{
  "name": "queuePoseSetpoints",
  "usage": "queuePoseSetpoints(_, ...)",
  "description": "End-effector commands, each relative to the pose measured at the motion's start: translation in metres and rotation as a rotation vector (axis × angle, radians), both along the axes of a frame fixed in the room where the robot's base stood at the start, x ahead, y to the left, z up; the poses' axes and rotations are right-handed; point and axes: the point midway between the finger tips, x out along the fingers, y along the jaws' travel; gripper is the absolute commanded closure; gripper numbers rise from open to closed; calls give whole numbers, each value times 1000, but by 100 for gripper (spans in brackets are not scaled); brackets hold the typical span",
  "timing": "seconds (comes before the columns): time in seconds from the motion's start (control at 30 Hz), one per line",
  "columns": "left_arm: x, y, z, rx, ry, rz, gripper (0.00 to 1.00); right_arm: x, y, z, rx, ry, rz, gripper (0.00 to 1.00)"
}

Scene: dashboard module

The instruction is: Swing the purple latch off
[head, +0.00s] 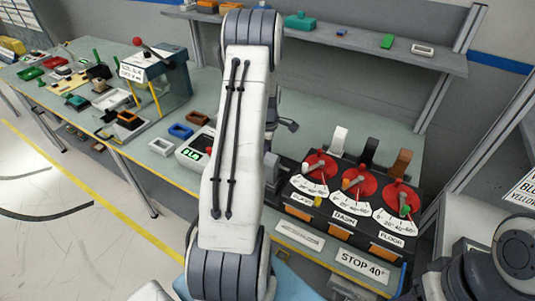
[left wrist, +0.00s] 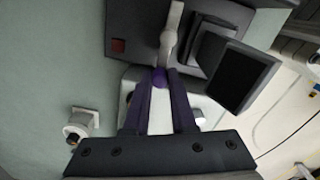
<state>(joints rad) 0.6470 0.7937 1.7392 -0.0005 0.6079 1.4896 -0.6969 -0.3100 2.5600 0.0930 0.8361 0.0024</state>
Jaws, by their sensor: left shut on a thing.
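The purple latch (left wrist: 160,77) shows in the left wrist view as a small rounded purple end at the foot of a pale grey lever (left wrist: 171,30). My left gripper (left wrist: 160,84) is shut on it, with a dark finger on each side. The fingers cover part of the latch, and its pivot is not clear. In the head view my left arm stands upright across the middle and hides the latch and the gripper. My right arm's links show at the lower right of the head view, but its gripper is outside the picture.
The dashboard module (head: 340,232) has three red dials, upright white, black and brown levers, and a STOP 40° label (head: 362,266). A dark screen-like panel (left wrist: 240,80) is close right of my left fingers. A small white fitting (left wrist: 84,122) is at left.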

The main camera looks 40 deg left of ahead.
Motion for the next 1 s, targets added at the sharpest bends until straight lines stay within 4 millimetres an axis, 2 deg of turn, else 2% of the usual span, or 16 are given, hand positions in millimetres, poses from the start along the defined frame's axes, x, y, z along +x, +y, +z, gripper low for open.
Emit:
queuePoseSetpoints(0.2,0,0,1,-1,-1,2,100,0,0,0,0,0,0,44)
queuePoseSetpoints(0.23,0,0,1,-1,-1,2,69,0,0,0,0,0,0,44)
queuePoseSetpoints(0.3,0,0,1,-1,0,1,46,0,0,0,0,0,0,44)
queuePoseSetpoints(0.67,0,0,3,1,-1,0,46,0,0,-1,0,0,0,44)
queuePoseSetpoints(0.77,1,1,13,2,-3,0,46,0,0,-5,0,0,0,44)
queuePoseSetpoints(1.0,1,1,60,3,-5,0,46,0,0,-19,0,0,1,44)
